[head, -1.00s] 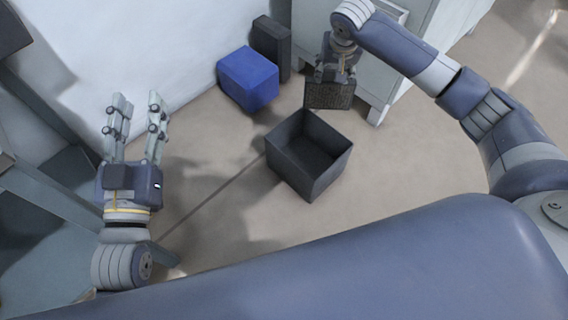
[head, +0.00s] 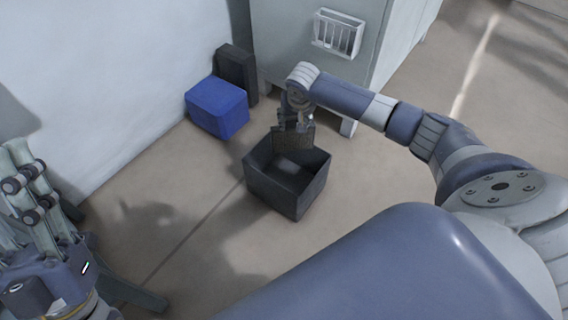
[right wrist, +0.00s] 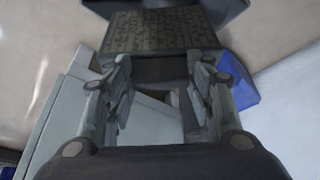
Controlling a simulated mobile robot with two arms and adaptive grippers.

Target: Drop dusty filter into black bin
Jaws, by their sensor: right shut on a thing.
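The dusty filter (head: 294,139) is a dark, brownish flat panel with a speckled face. My right gripper (head: 295,122) is shut on it and holds it upright, hanging down at the back of the black bin's opening. The filter hides part of the bin's back rim; I cannot tell how far its lower edge is inside. The black bin (head: 273,192) is an open square box on the floor. In the right wrist view the filter (right wrist: 165,32) lies across the fingertips (right wrist: 162,62), with dark bin walls behind it. My left gripper (head: 24,172) is open and empty, partly cut off at the left edge.
A blue box (head: 217,106) and a dark upright box (head: 237,70) stand by the wall behind the bin. A pale cabinet (head: 385,45) with a white rack (head: 338,34) stands behind my right arm. The floor in front and left of the bin is clear.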

